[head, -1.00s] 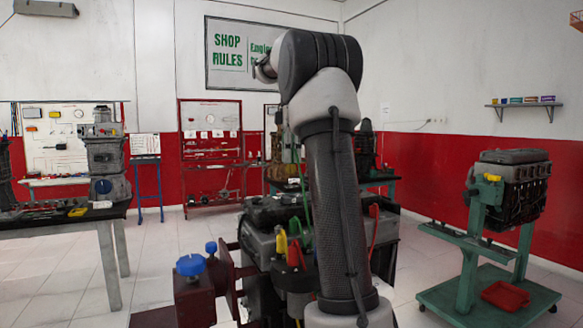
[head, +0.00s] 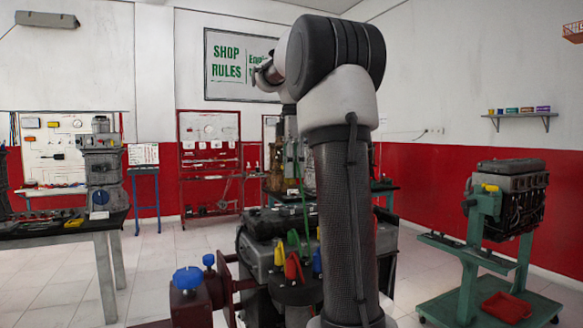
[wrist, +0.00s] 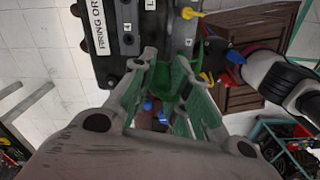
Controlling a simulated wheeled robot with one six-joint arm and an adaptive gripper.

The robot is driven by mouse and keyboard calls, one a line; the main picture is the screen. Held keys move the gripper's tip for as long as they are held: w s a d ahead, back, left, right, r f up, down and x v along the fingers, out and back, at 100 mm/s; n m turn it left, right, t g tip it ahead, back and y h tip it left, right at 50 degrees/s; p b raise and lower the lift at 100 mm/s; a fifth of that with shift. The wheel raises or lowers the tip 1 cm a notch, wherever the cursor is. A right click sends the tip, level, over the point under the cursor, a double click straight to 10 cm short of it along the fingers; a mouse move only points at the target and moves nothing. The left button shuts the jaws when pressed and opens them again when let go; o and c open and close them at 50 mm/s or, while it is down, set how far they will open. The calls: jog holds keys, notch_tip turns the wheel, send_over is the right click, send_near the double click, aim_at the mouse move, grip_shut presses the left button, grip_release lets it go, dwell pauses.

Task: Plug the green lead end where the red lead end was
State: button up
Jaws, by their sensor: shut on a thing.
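My gripper (wrist: 172,70) is shut on a green lead end (wrist: 178,76) in the wrist view, above the side of the engine. In the head view my arm hides most of the gripper, and a thin green lead (head: 304,190) hangs down beside the arm. Below it, green (head: 293,240), red (head: 293,267), yellow (head: 280,254) and blue (head: 316,260) pieces stand close together by a dark round part. I cannot tell which socket the red lead end was in.
The engine (wrist: 125,35) carries a "FIRING OR…" label. A yellow lead end (wrist: 190,13) and a blue one (wrist: 235,57) show beside it. A green engine stand (head: 480,240) is at right, with clear floor between.

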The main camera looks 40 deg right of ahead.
jog(key=s+a, duration=0.6)
jog(key=s, duration=0.5)
jog(key=shift+f, duration=0.15)
dwell(0.3)
notch_tip(320, 180, down, 10)
dwell(1.2)
dwell(0.5)
jog(key=shift+f, duration=2.6)
jog(key=shift+f, duration=0.9)
jog(key=o, duration=0.9)
